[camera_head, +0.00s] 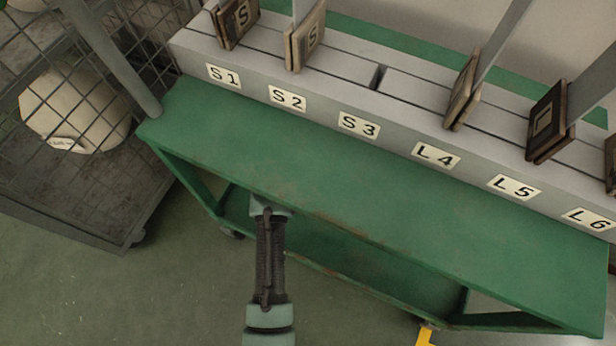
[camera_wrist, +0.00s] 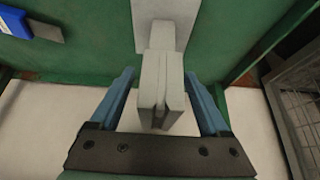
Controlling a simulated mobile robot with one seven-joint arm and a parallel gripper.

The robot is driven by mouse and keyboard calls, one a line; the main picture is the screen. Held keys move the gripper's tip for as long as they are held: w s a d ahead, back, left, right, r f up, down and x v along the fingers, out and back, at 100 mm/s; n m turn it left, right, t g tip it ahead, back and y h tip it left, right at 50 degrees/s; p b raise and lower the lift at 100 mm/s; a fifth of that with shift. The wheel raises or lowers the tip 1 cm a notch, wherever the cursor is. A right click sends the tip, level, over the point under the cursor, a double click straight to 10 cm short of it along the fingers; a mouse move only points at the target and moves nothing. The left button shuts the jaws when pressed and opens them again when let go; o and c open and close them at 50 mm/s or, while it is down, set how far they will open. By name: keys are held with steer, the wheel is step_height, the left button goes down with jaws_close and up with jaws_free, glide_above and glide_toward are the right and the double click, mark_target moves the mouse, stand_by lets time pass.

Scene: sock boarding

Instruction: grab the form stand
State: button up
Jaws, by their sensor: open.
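A pale grey form stand (camera_wrist: 153,95) shows in the middle of the wrist view, with a blocky near end and a flat grey part behind it. My gripper (camera_wrist: 159,76) is open, with one blue finger on each side of the block. Small gaps seem to show beside the block; whether either finger touches it I cannot tell. In the head view my arm reaches in below the green table top, which hides the gripper and this stand.
A green table (camera_head: 330,190) carries a grey rack (camera_head: 385,85) labelled S1 to L6, with several upright forms. A wire cage cart with a pale sack (camera_head: 75,110) stands at left. In the wrist view, a blue-and-white object (camera_wrist: 30,24) lies upper left and wire mesh (camera_wrist: 302,95) is at right.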

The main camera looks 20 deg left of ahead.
steer(key=shift+b+x, duration=0.35)
steer(key=shift+x, duration=0.8)
steer(key=shift+s, duration=0.1)
jaws_close()
stand_by(0.4)
